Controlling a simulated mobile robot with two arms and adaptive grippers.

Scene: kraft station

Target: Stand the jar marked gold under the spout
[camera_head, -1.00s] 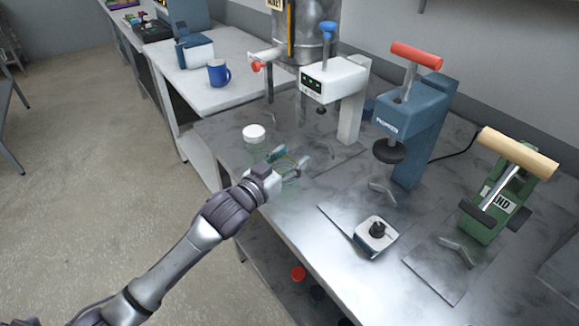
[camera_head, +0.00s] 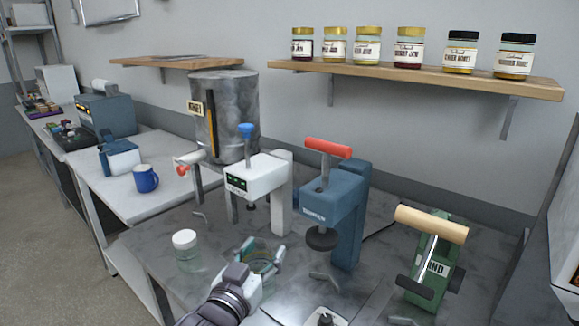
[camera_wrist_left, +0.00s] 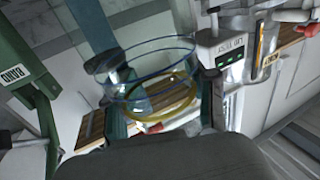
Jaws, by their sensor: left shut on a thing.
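My left gripper (camera_head: 262,256) is shut on a clear open glass jar (camera_head: 260,266) with a gold band, low over the steel bench. Whether its base touches the bench I cannot tell. In the left wrist view the jar (camera_wrist_left: 150,82), with bluish rims and a gold ring, sits between the two fingers. The grey tank (camera_head: 232,115) with a honey label stands behind on the bench. Its spout (camera_head: 189,158), with a red handle, is at its lower left, back and left of the held jar. No marking word is readable on the jar. My right gripper is not in view.
A white-lidded jar (camera_head: 186,255) stands left of my gripper. A white press (camera_head: 255,180), a blue press (camera_head: 335,205) and a green device (camera_head: 433,270) stand on the bench to the right. A blue mug (camera_head: 146,179) is on the left table. A wall shelf (camera_head: 420,77) carries several filled jars.

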